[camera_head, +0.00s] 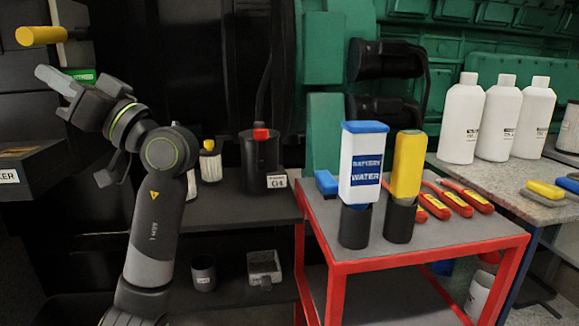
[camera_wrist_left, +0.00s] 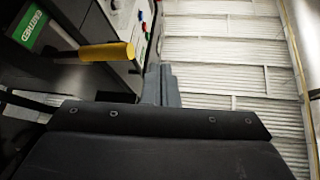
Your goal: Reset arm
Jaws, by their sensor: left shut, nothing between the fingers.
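My left arm comes in from the left in the head view, bent at the elbow. Its gripper (camera_head: 52,78) is raised in front of dark cabinets, shut and empty. In the left wrist view the closed fingers (camera_wrist_left: 161,84) point forward. A yellow handle (camera_head: 40,35) sticks out just above the fingertips in the head view. In the left wrist view the yellow handle (camera_wrist_left: 107,52) is to the left of the fingers; I cannot tell whether they touch. My right gripper is in neither view.
A red trolley (camera_head: 437,252) holds a white battery water bottle (camera_head: 361,165), a yellow bottle (camera_head: 408,165) and red-handled tools (camera_head: 465,196). Several white bottles (camera_head: 462,120) stand on the right bench. A dark shelf (camera_head: 235,209) holds a container labelled G4 (camera_head: 259,160).

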